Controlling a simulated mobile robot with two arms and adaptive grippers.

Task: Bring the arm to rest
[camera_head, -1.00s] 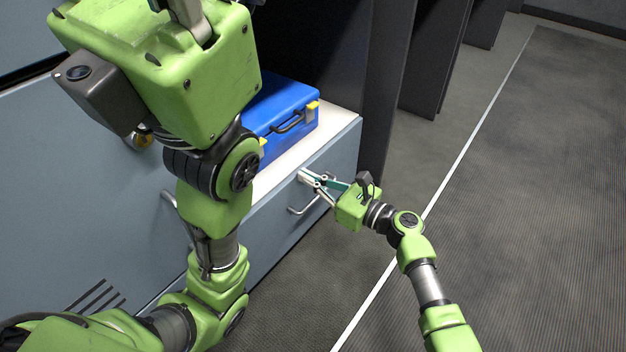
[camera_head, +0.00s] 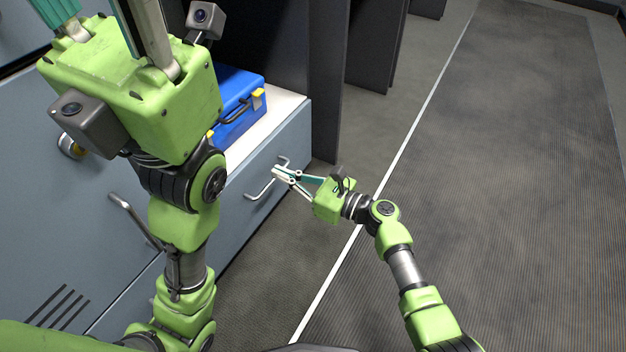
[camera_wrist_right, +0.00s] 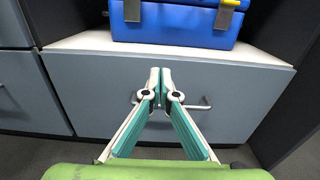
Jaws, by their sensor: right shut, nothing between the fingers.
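My right gripper (camera_head: 279,173) is shut and empty. In the head view it is in front of the grey drawer front, beside the drawer's bar handle (camera_head: 262,188). In the right wrist view its two fingertips (camera_wrist_right: 160,75) meet in front of the drawer front (camera_wrist_right: 225,85), with the handle (camera_wrist_right: 195,106) partly behind them. I cannot tell whether it touches the handle. My left arm (camera_head: 130,100) is large and close on the left of the head view. Its gripper's fingers run past the top edge, so their tips are hidden.
A blue case (camera_head: 233,92) with yellow latches stands on the white counter top (camera_head: 277,112) above the drawer; it also shows in the right wrist view (camera_wrist_right: 175,22). Dark panels (camera_head: 330,80) rise behind. The ribbed grey floor (camera_head: 470,150) on the right is clear.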

